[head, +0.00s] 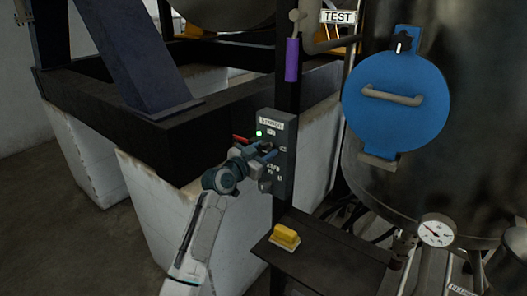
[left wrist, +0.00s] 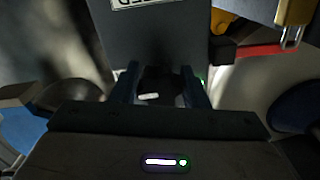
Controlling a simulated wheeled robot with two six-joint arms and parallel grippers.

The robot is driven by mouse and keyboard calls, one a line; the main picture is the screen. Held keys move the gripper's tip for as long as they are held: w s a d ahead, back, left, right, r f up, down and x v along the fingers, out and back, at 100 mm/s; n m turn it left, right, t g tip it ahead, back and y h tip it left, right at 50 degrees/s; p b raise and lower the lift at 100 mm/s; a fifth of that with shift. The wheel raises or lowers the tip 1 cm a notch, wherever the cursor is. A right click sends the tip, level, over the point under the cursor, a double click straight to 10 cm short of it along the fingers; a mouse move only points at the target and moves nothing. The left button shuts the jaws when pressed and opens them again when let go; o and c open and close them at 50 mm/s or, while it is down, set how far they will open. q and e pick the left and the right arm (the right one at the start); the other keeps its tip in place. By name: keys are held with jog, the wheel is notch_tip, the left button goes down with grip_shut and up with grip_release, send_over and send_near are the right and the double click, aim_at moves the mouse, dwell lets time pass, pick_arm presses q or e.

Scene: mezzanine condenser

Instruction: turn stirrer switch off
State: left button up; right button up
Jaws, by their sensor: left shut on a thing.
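The stirrer switch box (head: 288,150) is a grey panel on a dark post, with a label at its top and a lit green light (head: 258,133). My left gripper (head: 264,153) is at the front of the box. In the left wrist view, its two fingers (left wrist: 164,88) stand on either side of a dark knob (left wrist: 160,84) with a white mark, and are shut on it. The label (left wrist: 135,3) is only partly in that view, and the green light (left wrist: 203,82) shows beside one finger. The knob is mostly hidden in the head view.
A red bar (left wrist: 258,51) and a yellow padlock-like thing (left wrist: 295,12) are close beside the box. A yellow block (head: 285,236) lies on a dark shelf below. A tank with a blue round hatch (head: 395,125) and a gauge (head: 436,231) stands right. A purple-sleeved handle (head: 292,60) hangs above.

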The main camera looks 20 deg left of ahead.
pick_arm(q)
jog(key=shift+n, duration=0.9)
jog(key=n+p, duration=0.1)
jog(key=n, duration=0.1)
jog(key=shift+d+r+n, duration=0.1)
jog(key=shift+d+n, duration=0.05)
jog(key=shift+n, duration=0.15)
jog(key=n+p, duration=0.2)
jog(key=n, duration=0.2)
jog(key=shift+s+d+r+n, duration=0.1)
jog(key=shift+n, duration=0.2)
jog(key=n+p, duration=0.2)
jog(key=shift+n, duration=0.3)
jog(key=n+p, duration=0.1)
jog(key=n, duration=0.1)
jog(key=shift+r+n, duration=0.1)
jog(key=shift+n, duration=0.2)
jog(key=shift+d+n+p, duration=0.1)
jog(key=shift+n+p, duration=1.05)
jog(key=shift+n, duration=0.45)
